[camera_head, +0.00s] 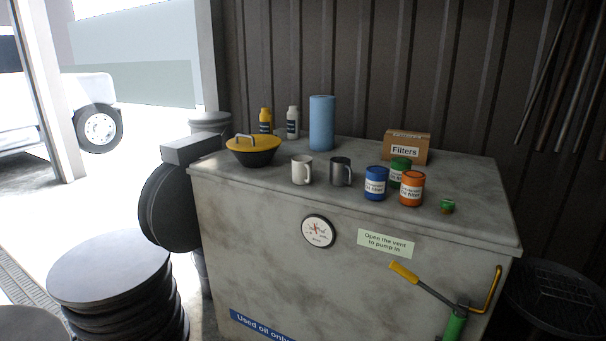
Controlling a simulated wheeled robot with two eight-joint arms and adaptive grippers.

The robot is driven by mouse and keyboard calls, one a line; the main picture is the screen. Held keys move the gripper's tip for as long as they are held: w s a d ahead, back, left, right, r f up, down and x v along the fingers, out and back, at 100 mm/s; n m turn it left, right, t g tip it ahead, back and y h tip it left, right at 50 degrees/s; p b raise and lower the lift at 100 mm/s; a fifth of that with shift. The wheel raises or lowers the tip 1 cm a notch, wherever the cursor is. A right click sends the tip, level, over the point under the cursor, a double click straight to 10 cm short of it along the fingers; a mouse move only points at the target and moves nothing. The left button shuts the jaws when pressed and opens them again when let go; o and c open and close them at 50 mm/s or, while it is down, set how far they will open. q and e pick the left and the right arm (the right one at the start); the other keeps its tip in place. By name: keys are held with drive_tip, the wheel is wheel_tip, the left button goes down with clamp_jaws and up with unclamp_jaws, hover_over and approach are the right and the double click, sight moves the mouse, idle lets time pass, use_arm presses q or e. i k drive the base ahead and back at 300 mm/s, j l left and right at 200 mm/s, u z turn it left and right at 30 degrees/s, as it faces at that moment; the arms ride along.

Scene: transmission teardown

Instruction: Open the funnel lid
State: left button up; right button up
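The funnel (255,158) is a dark bowl on the left part of the grey tank's top. Its yellow lid (266,146) sits on it and looks shut. A grey handle (243,138) stands up on the lid's left side. Neither of my grippers shows in this view, and nothing touches the lid.
The tank (260,215) top also holds a white mug (302,170), dark mug (340,171), blue roll (321,123), two bottles (265,120), several filter cans (375,183) and a Filters box (405,147). Dark round lids (110,270) are stacked at left. A pump handle (430,290) is on the front.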

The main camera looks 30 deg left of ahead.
sight(244, 143)
drive_tip(key=u, duration=1.25)
